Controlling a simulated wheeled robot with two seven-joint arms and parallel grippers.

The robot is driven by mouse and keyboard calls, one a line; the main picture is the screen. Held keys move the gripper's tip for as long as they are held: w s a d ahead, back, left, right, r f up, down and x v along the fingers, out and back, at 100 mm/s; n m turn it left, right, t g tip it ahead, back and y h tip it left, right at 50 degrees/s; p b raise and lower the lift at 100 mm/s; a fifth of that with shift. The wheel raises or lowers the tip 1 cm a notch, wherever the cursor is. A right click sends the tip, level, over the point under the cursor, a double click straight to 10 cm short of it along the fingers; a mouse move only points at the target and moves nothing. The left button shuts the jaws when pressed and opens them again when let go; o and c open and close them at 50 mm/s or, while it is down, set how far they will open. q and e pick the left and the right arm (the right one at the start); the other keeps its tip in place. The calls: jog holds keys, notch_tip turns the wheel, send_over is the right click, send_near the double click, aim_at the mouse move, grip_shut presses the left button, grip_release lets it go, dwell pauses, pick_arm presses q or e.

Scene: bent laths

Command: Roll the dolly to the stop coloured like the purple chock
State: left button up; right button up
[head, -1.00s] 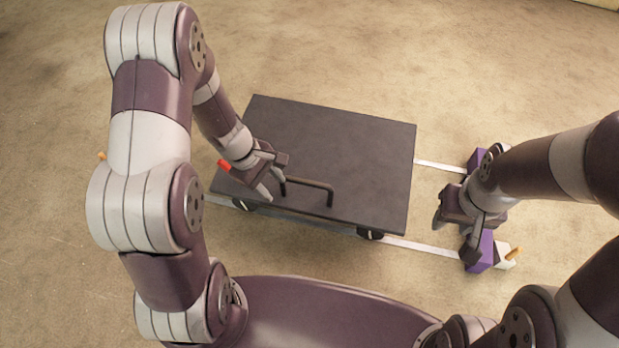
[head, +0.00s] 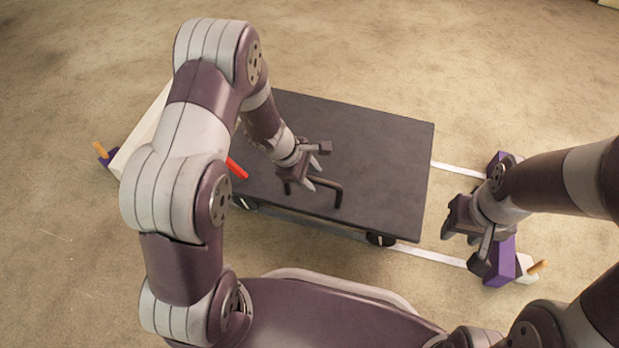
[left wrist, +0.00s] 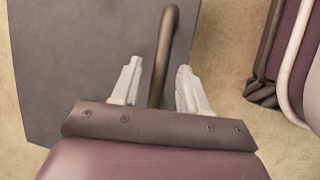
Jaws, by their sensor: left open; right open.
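The dolly (head: 385,140) is a dark flat platform on wheels, with a bar handle (head: 341,196) near its front edge. A red lever (head: 237,168) shows at its left end. A purple stop (head: 502,262) lies across the right end of the rails, apart from the dolly. A white stop (head: 146,132) is at the left, partly behind my arm. A purple chock (head: 109,161) with an orange peg lies beside it. My left gripper (head: 313,174) is open at the handle; the left wrist view shows the handle bar (left wrist: 163,60) between its fingers. My right gripper (head: 462,248) is open and empty near the purple stop.
Two pale rails (head: 430,255) run along the floor under the dolly to the purple stop. A white chock (head: 526,268) with an orange peg lies beyond that stop. The floor behind the dolly is clear.

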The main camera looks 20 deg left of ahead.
pick_arm(q)
jog(key=shift+c, duration=0.2)
grip_shut()
jog(key=s+d+p, duration=0.1)
jog(key=d+p, duration=0.1)
jog(key=d, duration=2.1)
jog(key=shift+d+r, duration=0.1)
jog(key=shift+o, duration=0.2)
grip_release()
